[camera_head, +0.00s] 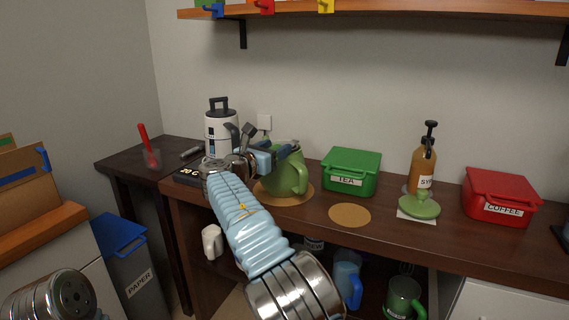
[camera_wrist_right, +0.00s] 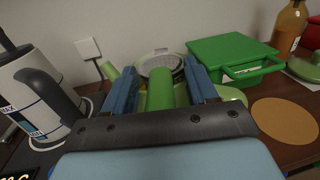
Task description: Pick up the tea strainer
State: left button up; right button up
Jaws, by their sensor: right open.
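The tea strainer (camera_wrist_right: 158,62) shows in the right wrist view as a round perforated bowl with a pale green rim, at the green teapot's top. Its thick green handle (camera_wrist_right: 160,90) points toward my wrist. My right gripper (camera_wrist_right: 160,70) is open, with one blue finger on each side of the handle; I cannot tell if they touch it. In the head view my right gripper (camera_head: 272,152) is over the green teapot (camera_head: 287,177), which stands on a round cork mat (camera_head: 268,198); the strainer is mostly hidden there. My left gripper is out of view.
A white kettle (camera_head: 221,128) stands left of the teapot. To the right are a green TEA box (camera_head: 350,172), an empty cork mat (camera_head: 350,214), a syrup bottle (camera_head: 423,172), a green lid-like piece (camera_head: 420,207) and a red COFFEE box (camera_head: 500,197). A shelf (camera_head: 390,10) hangs above.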

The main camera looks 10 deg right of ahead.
jog(key=shift+w+d, duration=0.3)
jog(key=shift+w, duration=0.05)
jog(key=shift+c, duration=0.3)
grip_shut()
jog(key=shift+r, duration=0.15)
